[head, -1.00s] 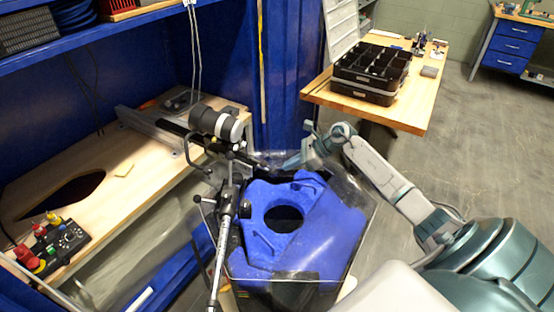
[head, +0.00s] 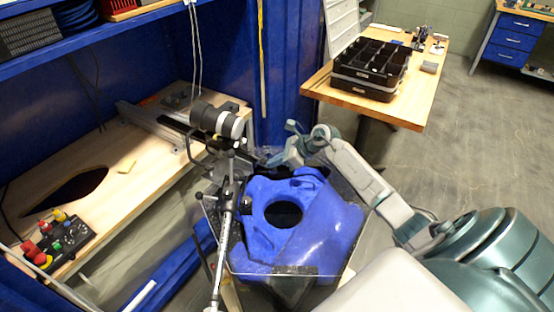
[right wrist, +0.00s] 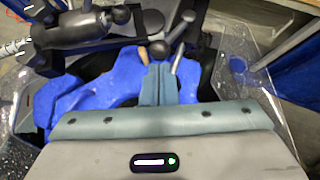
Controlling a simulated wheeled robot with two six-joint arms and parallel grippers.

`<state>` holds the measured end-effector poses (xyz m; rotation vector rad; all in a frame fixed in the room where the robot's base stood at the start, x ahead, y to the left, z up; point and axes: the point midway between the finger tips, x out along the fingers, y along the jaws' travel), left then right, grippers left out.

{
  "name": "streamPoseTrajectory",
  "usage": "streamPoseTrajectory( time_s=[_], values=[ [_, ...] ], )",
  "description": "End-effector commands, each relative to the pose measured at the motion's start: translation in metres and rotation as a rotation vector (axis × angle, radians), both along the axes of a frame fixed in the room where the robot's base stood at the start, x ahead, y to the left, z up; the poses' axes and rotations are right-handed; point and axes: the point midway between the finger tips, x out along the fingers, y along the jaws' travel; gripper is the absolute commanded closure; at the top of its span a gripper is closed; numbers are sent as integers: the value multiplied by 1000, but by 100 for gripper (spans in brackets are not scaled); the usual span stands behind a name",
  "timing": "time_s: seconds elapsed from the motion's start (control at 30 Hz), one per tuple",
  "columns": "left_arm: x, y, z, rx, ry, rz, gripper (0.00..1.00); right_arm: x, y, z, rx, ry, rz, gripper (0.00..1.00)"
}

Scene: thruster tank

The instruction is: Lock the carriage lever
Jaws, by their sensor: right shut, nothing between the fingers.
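A dark carriage with a black-and-white cylinder (head: 215,120) sits at the end of the rail, above the tank, in the head view. Small ball-ended levers (head: 230,154) show beneath it; I cannot tell which is the carriage lever or whether it is locked. In the right wrist view, a lever with a ball knob (right wrist: 187,17) rises just beyond my right fingertips. My right gripper (right wrist: 158,72) is shut and empty, its fingers together close to the lever base; contact is unclear. In the head view this gripper (head: 270,161) is beside the carriage. My left gripper is not visible.
The clear-walled tank holds a blue molded piece (head: 325,235) with a round hole. A metal pole (head: 222,255) stands in front. A wooden bench (head: 130,170) is at left with a control box (head: 65,240). A black organizer (head: 370,65) sits on the rear table.

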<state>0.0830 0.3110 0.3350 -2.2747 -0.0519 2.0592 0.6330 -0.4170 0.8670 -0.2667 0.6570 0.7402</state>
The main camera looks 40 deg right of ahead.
Motion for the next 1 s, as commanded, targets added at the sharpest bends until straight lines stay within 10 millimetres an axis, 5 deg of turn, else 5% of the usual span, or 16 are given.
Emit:
streamPoseTrajectory(
  time_s=[0.33, 1.0],
  values=[
    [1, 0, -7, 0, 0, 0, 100, -5, 22, -1, 3, -3, -111, 100],
    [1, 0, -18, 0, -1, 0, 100, 0, 10, -1, 0, -3, -111, 100]
  ],
)
